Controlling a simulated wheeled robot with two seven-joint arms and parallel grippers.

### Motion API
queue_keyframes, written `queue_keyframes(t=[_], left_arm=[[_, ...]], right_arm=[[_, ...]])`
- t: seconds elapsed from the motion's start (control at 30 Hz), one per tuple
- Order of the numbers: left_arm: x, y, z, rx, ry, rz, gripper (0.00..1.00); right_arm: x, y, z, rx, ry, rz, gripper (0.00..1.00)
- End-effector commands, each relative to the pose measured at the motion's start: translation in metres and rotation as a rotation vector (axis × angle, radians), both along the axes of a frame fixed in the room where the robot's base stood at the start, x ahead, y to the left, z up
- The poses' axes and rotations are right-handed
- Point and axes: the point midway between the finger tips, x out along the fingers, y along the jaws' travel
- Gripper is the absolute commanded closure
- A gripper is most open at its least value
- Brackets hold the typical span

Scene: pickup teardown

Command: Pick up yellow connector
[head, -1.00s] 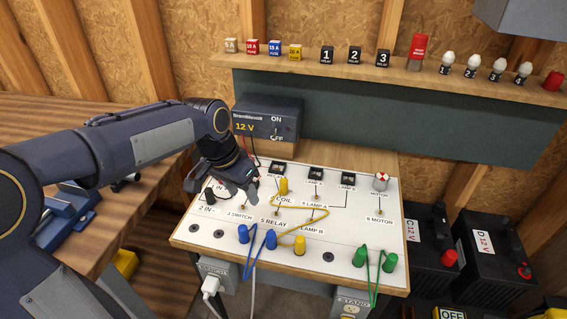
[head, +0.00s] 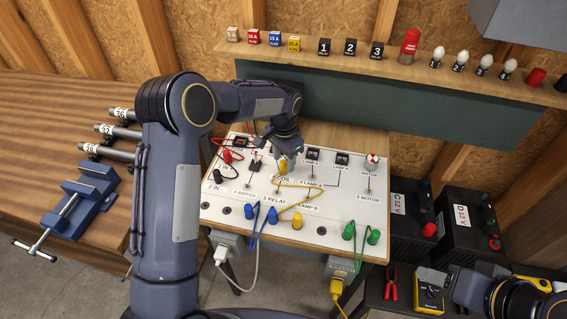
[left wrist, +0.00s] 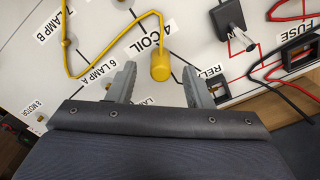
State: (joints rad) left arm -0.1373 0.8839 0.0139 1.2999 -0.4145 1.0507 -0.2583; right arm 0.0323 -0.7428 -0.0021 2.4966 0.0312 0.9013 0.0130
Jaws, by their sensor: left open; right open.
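A yellow connector (head: 283,166) stands upright on the white panel by the COIL label, joined by a yellow wire to a second yellow plug (head: 298,220) nearer the panel's front edge. My left gripper (head: 287,153) is open just above and behind the COIL connector. In the left wrist view, the open fingers (left wrist: 157,84) lie on either side of the connector's end (left wrist: 160,67), which sits slightly beyond the gap, nearer the right finger. No grip on it shows. My right gripper (head: 462,285) is low at the right, empty, partly hidden and away from the panel.
Blue plugs (head: 253,212) and green plugs (head: 349,230) with wires stand along the panel front. Red and black leads (head: 228,155) lie at its left. A shelf (head: 400,72) with fuses, relays and bulbs runs behind. Batteries (head: 468,215) stand at the right.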

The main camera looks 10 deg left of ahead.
Motion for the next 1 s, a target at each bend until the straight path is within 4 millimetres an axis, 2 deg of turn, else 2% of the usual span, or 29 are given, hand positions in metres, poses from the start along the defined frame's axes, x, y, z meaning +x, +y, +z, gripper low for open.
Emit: queue_keyframes(t=[0.13, 0.4, 0.77, 1.0], left_arm=[[-0.001, 0.001, -0.016, 0.0, 0.002, 0.001, 0.54], [0.0, 0.001, -0.019, -0.001, -0.001, 0.002, 0.54], [0.0, 0.0, -0.018, -0.001, -0.001, 0.002, 1.0], [0.0, 0.0, -0.017, 0.0, -0.001, 0.002, 1.0]], right_arm=[[0.0, 0.0, 0.005, 0.0, 0.0, 0.0, 0.52], [0.0, 0.0, 0.004, 0.0, 0.0, 0.0, 0.52], [0.0, 0.0, 0.004, 0.0, 0.0, 0.0, 0.52], [0.0, 0.0, 0.004, 0.0, 0.0, 0.0, 0.52]])
